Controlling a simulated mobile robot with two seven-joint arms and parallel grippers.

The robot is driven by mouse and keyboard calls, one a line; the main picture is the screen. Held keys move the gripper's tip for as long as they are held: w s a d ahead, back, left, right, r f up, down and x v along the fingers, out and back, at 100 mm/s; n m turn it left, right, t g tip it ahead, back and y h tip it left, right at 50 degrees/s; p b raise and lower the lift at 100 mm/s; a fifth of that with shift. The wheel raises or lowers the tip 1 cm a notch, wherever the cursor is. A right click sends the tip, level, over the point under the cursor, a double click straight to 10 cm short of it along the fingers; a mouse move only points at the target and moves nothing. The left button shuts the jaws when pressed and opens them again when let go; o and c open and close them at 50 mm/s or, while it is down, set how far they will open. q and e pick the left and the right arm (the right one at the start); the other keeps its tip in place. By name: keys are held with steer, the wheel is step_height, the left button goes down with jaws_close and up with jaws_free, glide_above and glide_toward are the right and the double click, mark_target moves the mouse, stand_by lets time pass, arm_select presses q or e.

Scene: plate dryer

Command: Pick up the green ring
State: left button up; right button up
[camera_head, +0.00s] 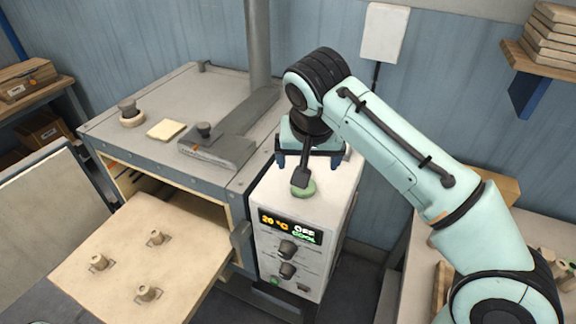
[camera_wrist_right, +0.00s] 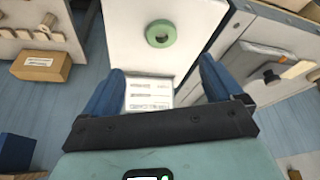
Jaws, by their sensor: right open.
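The green ring (camera_head: 304,190) lies flat on top of the white control box (camera_head: 335,205). In the head view a dark part of my right gripper (camera_head: 308,164) covers some of it. In the right wrist view the whole ring (camera_wrist_right: 161,33) shows, with its central hole, near the top middle. My right gripper (camera_wrist_right: 162,78) is open and empty, with its blue fingers apart. It is above the box, and the ring lies beyond the fingertips in the wrist view, apart from them. My left gripper is not in view.
The dryer (camera_head: 160,110) stands left of the box, with a dark-handled block (camera_head: 215,150) on its top. Its wooden pegged tray (camera_head: 125,250) is pulled out. A wooden shelf (camera_head: 545,55) with stacked boards is at upper right. A worktable (camera_head: 515,222) is at right.

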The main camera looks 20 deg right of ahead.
steer(key=b+x, duration=0.1)
steer(key=x, duration=0.6)
steer(key=shift+s+f, duration=0.15)
steer(key=shift+f, duration=0.15)
steer(key=shift+w+d+f, duration=0.15)
steer(key=shift+w+f, duration=0.2)
steer(key=shift+f, duration=0.1)
steer(key=x, duration=0.4)
steer(key=shift+w+f, duration=0.3)
steer(key=shift+w, duration=0.15)
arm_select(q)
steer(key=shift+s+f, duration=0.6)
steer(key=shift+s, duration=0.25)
arm_select(e)
steer(key=shift+s, duration=0.1)
steer(key=c, duration=1.1)
